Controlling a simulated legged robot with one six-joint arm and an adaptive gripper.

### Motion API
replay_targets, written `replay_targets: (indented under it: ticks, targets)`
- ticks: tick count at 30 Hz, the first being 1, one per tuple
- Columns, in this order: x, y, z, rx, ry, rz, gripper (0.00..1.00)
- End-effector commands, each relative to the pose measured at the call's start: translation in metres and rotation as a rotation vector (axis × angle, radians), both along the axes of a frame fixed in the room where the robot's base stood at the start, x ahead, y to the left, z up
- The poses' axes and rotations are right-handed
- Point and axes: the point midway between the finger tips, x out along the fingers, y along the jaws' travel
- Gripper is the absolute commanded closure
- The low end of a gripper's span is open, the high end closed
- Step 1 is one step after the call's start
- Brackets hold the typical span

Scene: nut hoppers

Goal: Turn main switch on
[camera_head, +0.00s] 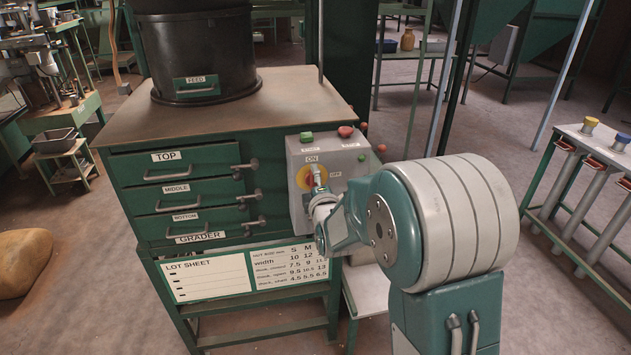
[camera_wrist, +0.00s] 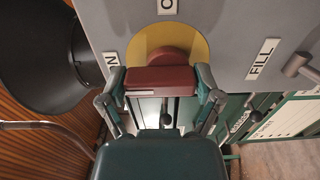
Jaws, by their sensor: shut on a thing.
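The main switch is a red rotary handle (camera_wrist: 160,77) on a yellow disc (camera_wrist: 192,42). The disc also shows in the head view (camera_head: 303,180) on the front of a grey control box (camera_head: 298,150). An ON label (camera_head: 312,159) sits above it and a small label, seemingly OFF (camera_head: 335,201), to its right. My gripper (camera_wrist: 160,86) is shut on the handle, one finger at each end. The handle lies crosswise in the wrist view. In the head view my gripper (camera_head: 318,203) is at the switch and hides its lower part.
Green and red buttons (camera_head: 345,131) sit on top of the box. Left of it stands a green grader (camera_head: 120,175) with pull-out drawers and handles, a dark hopper (camera_head: 200,50) on top. A FILL label (camera_wrist: 263,59) and a lever (camera_wrist: 297,65) show in the wrist view.

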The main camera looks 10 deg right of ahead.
Motion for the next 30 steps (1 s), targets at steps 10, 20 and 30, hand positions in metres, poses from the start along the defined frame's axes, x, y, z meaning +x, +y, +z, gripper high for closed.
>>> replay_targets:
  ticks: [10, 20, 30]
  targets:
    - [-0.001, 0.002, -0.004, -0.004, 0.011, 0.005, 0.0]
    - [-0.001, 0.001, -0.002, -0.001, 0.005, 0.002, 0.0]
    - [-0.053, 0.002, -0.002, -0.002, 0.005, 0.003, 0.0]
